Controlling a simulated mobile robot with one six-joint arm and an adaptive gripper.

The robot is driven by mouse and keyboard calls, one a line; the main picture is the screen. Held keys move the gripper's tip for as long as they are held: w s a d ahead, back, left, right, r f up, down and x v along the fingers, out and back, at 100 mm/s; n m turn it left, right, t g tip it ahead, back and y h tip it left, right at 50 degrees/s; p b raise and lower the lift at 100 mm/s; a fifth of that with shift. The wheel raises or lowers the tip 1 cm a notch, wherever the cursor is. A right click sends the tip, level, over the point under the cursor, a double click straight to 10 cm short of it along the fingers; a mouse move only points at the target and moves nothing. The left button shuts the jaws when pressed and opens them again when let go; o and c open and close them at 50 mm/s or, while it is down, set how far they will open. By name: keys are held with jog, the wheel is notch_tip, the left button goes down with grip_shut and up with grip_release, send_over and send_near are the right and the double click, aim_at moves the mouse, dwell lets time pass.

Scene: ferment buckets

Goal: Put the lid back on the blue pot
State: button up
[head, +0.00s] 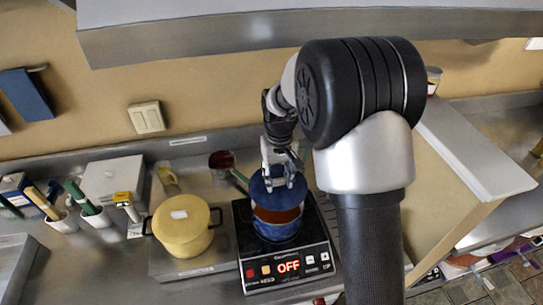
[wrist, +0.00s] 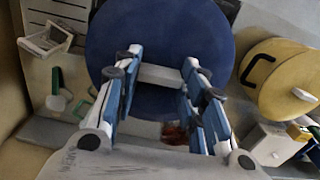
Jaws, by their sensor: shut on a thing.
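The blue lid (head: 264,196) is held by my gripper (head: 281,176) above the blue pot (head: 274,232). In the wrist view the lid (wrist: 160,35) is a broad blue disc, and the fingers (wrist: 158,80) are shut on its pale bar handle (wrist: 160,76). The pot stands on a black hot plate (head: 290,266) whose display reads OFF. Red-brown contents show in the pot's open front part, below the lid's near edge in the head view. The lid hides the pot's back part. I cannot tell the exact gap between lid and rim.
A yellow pot (head: 183,232) with its lid on stands left of the hot plate. A small saucepan (head: 221,160) is behind, its green handle pointing toward the blue pot. A white box (head: 112,181) and holders with tools stand at left. A beige panel (head: 440,190) rises at right.

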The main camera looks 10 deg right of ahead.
aim_at(278, 187)
jog(key=shift+w, duration=0.2)
jog(key=shift+s+f+b, duration=0.35)
jog(key=shift+f+b, duration=0.05)
jog(key=shift+w+f+b, duration=0.1)
jog(key=shift+f+b, duration=1.75)
jog(key=shift+f, duration=0.85)
jog(key=shift+f, duration=0.1)
jog(key=o, duration=1.2)
jog(key=o, duration=0.5)
jog(key=shift+c, duration=0.2)
